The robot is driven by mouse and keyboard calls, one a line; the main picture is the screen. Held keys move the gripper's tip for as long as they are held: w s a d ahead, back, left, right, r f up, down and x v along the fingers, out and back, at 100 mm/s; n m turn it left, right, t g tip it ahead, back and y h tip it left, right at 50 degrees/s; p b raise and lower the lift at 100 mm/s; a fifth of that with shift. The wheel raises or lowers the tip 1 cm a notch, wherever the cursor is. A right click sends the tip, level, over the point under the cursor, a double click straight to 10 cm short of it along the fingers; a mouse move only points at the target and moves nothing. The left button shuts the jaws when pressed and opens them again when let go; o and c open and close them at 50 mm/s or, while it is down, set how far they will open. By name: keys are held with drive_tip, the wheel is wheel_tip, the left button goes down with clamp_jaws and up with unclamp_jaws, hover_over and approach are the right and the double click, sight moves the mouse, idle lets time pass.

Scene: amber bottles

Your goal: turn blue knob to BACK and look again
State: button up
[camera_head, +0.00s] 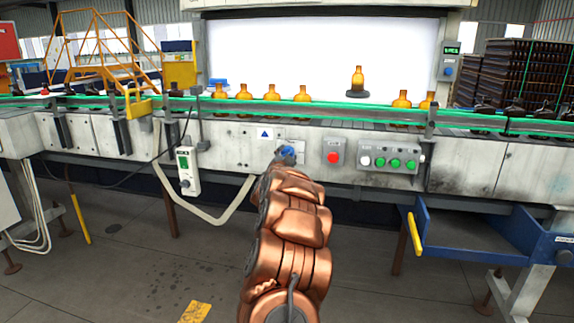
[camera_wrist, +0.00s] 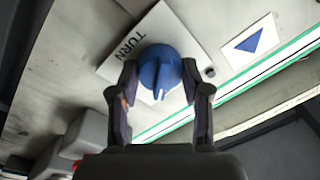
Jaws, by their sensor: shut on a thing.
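The blue knob (camera_wrist: 160,72) sits on a pale plate (camera_wrist: 118,50) marked "TURN" in the wrist view. A raised ridge with a light line on it runs toward the bottom of that picture. My gripper (camera_wrist: 160,88) has one finger on each side of the knob and is shut on it. In the head view the knob (camera_head: 287,153) shows small on the front panel, just beyond the end of my copper-coloured arm, which hides most of my gripper. I cannot read the word BACK in either view.
A red button (camera_head: 334,157) and a box of white and green buttons (camera_head: 390,161) are right of the knob. Amber bottles (camera_head: 272,93) stand along the conveyor; one bottle (camera_head: 357,80) stands higher on a dark disc before the lit white panel (camera_head: 320,55). A blue tray (camera_head: 470,240) juts out lower right.

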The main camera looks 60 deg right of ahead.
drive_tip(key=m+b, duration=0.1)
drive_tip(key=m, duration=0.1)
drive_tip(key=m+b, duration=0.4)
drive_tip(key=shift+w+a+f+g, duration=0.1)
drive_tip(key=shift+w+f+g, duration=0.05)
drive_tip(key=shift+f+g, duration=0.2)
drive_tip(key=shift+r+m+b, duration=0.15)
drive_tip(key=shift+m+b, duration=0.35)
drive_tip(key=shift+m, duration=0.5)
drive_tip(key=o, duration=1.2)
drive_tip(key=shift+r, duration=0.1)
drive_tip(key=shift+c, duration=0.2)
